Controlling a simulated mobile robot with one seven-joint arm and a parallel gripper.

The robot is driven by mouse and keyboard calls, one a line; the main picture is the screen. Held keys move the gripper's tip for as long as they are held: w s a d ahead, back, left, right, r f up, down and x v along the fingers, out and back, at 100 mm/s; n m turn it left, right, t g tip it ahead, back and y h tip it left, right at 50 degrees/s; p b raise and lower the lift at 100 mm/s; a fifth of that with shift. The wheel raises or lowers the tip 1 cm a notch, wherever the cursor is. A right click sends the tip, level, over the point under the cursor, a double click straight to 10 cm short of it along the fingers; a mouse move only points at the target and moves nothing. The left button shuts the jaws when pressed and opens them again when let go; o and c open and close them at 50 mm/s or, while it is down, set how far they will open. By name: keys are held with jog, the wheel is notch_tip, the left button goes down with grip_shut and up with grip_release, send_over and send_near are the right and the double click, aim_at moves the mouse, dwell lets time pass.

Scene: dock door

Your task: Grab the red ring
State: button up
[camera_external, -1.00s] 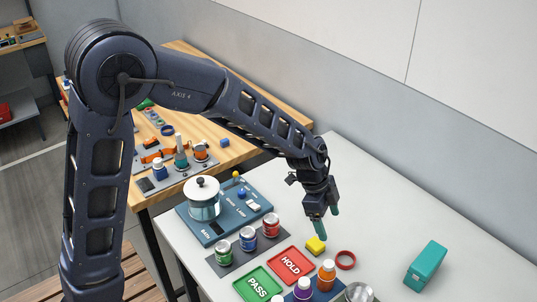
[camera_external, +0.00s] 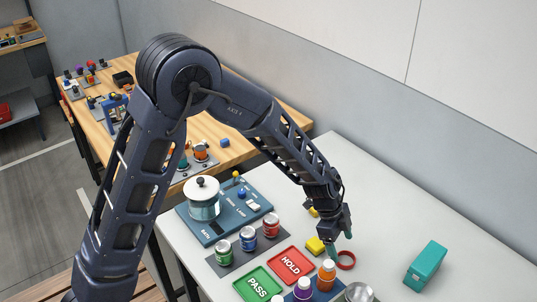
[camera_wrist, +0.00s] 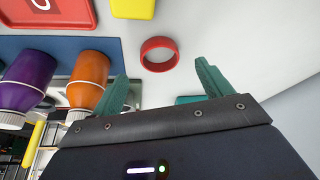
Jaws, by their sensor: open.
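The red ring (camera_external: 351,266) lies on the pale table, just to the right of a yellow block (camera_external: 315,246). My gripper (camera_external: 340,246) is low over the table close by the ring, and its fingers point down and partly overlap the ring's left side in the external view. In the wrist view the red ring (camera_wrist: 160,68) is whole in sight, just ahead of the two green fingertips (camera_wrist: 161,72) and between them sideways. The fingers are open with nothing between them. The height of the fingertips above the ring is hard to tell.
Red HOLD (camera_external: 290,276) and green PASS (camera_external: 270,281) trays lie further left. A teal box (camera_external: 426,265) stands to the right, with bare table between.

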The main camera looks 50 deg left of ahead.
aim_at(348, 264)
jog(key=shift+x, duration=2.4)
jog(key=shift+d, duration=0.15)
jog(key=c, duration=1)
jog(key=shift+c, duration=0.2)
jog(key=shift+r, duration=0.15)
